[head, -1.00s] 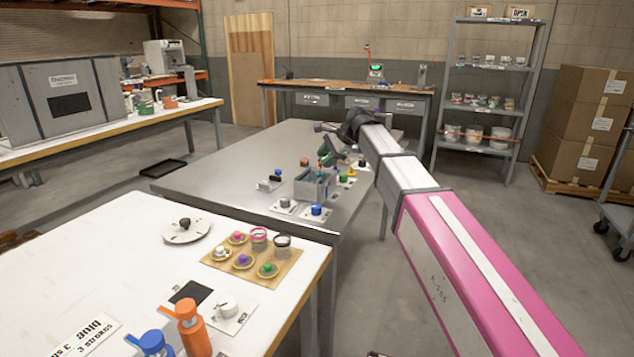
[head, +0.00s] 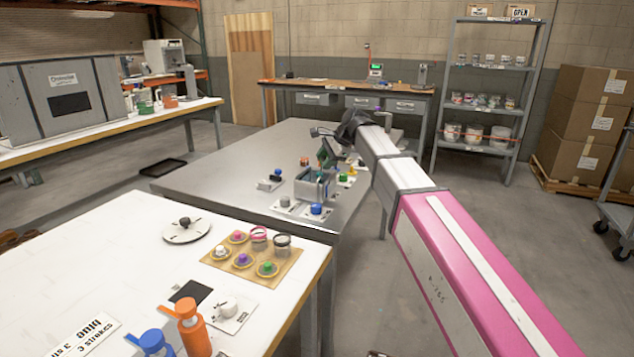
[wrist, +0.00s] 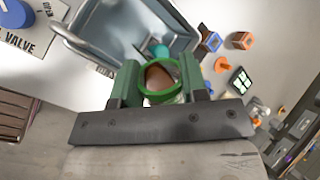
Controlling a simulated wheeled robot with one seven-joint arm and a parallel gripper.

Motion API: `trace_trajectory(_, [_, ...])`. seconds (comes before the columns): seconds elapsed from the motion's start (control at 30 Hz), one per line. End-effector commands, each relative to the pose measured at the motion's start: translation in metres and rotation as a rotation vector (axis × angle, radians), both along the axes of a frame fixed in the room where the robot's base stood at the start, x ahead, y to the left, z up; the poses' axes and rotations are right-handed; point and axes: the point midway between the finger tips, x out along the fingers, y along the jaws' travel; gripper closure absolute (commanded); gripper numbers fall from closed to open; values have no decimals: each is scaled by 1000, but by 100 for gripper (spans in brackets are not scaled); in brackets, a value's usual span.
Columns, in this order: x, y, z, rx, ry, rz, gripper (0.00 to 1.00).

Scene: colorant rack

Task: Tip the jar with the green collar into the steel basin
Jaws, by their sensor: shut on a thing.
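My gripper (wrist: 160,88) is shut on the jar with the green collar (wrist: 174,66); its green fingers sit on either side of the collar. The jar's round mouth faces the wrist camera, with brown showing inside. The steel basin (wrist: 95,22) lies just beyond the jar in the wrist view, with a wire handle on its left and a small teal thing inside. In the head view, the basin (head: 304,190) stands on the steel table, with my gripper (head: 328,157) at its back edge. The jar's exact tilt is unclear there.
The steel table (head: 240,180) also bears blue-topped pieces (head: 316,209) in front of the basin and small coloured pieces right of it. A white table (head: 120,240) with jars and pump bottles stands nearer.

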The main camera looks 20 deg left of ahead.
Motion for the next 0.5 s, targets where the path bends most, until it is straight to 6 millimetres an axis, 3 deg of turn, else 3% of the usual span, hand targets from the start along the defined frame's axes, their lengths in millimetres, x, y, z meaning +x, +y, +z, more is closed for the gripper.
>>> trace_trajectory(0.5, [-2,1,-3,-30,-44,0,84])
